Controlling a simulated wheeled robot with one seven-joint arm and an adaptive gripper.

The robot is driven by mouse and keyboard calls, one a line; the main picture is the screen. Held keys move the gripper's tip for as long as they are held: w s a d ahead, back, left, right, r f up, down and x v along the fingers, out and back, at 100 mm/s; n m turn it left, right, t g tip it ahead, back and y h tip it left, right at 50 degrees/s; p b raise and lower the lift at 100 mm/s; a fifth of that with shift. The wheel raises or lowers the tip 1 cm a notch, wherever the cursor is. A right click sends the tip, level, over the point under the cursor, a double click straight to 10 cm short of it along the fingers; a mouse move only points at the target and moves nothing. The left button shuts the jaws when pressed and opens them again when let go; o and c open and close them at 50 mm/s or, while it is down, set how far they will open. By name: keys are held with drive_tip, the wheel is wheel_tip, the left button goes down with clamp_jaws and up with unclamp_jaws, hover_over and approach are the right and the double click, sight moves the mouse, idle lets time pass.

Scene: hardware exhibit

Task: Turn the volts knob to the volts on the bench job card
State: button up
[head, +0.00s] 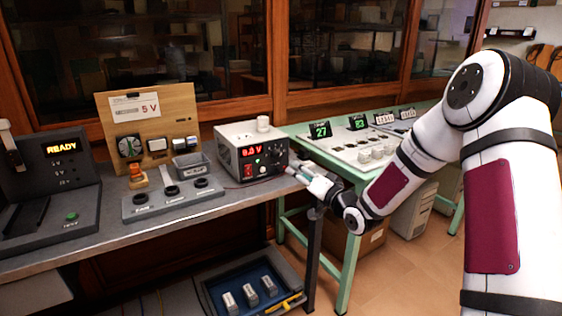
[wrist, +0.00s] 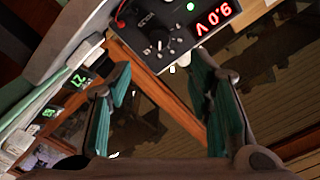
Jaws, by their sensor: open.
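The bench job card (head: 138,108) on the wooden board reads 5 V. My gripper (head: 297,174) is open just right of the supply's front. In the wrist view its teal fingers (wrist: 158,66) are apart, below the panel, with nothing between them.
A grey switch strip (head: 172,203) and a small grey bin (head: 192,166) stand left of the supply. A READY console (head: 62,160) is at far left. A green table (head: 345,165) with meters stands right. A blue tray (head: 252,290) is below.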

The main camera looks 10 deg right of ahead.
sight(279, 157)
drive_tip(key=b+x, duration=0.2)
drive_tip(key=x, duration=1)
drive_tip(key=shift+w+a, duration=0.1)
drive_tip(key=shift+w, duration=0.15)
clamp_jaws()
